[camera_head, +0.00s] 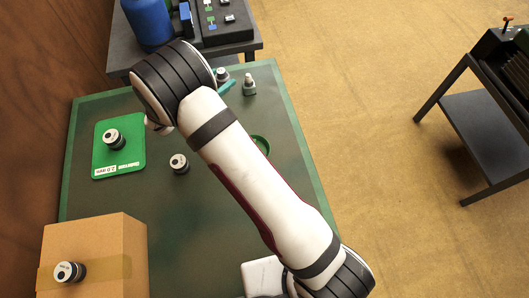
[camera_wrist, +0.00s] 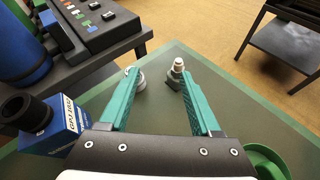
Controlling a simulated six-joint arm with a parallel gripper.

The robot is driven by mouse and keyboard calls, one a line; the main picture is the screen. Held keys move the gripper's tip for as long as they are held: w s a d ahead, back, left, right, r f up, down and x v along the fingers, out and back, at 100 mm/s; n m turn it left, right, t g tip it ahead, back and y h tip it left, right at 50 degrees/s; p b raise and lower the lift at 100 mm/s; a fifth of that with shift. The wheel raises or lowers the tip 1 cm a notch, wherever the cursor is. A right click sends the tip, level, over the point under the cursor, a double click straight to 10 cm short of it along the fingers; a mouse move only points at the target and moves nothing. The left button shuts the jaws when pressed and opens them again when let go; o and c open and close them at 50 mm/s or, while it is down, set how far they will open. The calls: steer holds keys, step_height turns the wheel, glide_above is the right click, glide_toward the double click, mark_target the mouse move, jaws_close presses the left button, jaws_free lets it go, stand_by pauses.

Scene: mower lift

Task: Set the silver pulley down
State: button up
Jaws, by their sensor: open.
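My gripper (camera_wrist: 160,72) is open, with its two teal fingers spread and nothing held between them. In the head view my arm hides most of the gripper (camera_head: 227,86). A round silver piece, probably the silver pulley (camera_wrist: 140,80), stands on the green table by the left fingertip, partly hidden by that finger. It also shows beside the teal finger in the head view (camera_head: 222,74). I cannot tell whether the finger touches it.
A small silver-topped fitting (camera_wrist: 178,65) stands near the right fingertip. A blue box (camera_wrist: 62,122) with a black cylinder (camera_wrist: 32,112) is at left. Dark silver-topped parts stand on the green mat (camera_head: 125,158), bare table and cardboard box (camera_head: 110,240). A green ring (camera_wrist: 262,160) lies at right.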

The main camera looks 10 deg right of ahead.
steer(key=s+d+r+m+g+h, duration=0.2)
steer(key=s+d+r+m+g, duration=0.1)
steer(key=s+d+r+m, duration=0.3)
steer(key=s+d+r+m+g+y, duration=0.2)
steer(key=s+d+r+m+g, duration=0.15)
steer(key=s+m, duration=0.4)
steer(key=s+d+r+m+g+y, duration=0.1)
steer(key=s+d+r+m+g, duration=0.15)
steer(key=s+d+m, duration=0.5)
steer(key=s+a+m+y, duration=0.4)
steer(key=s+a+m, duration=0.1)
steer(key=s, duration=0.4)
steer(key=s+a+m+g+y, duration=0.1)
steer(key=s+a+m+y, duration=0.4)
steer(key=s, duration=0.4)
steer(key=shift+a+m, duration=0.6)
steer(key=shift+a, duration=0.3)
steer(key=shift+f, duration=0.1)
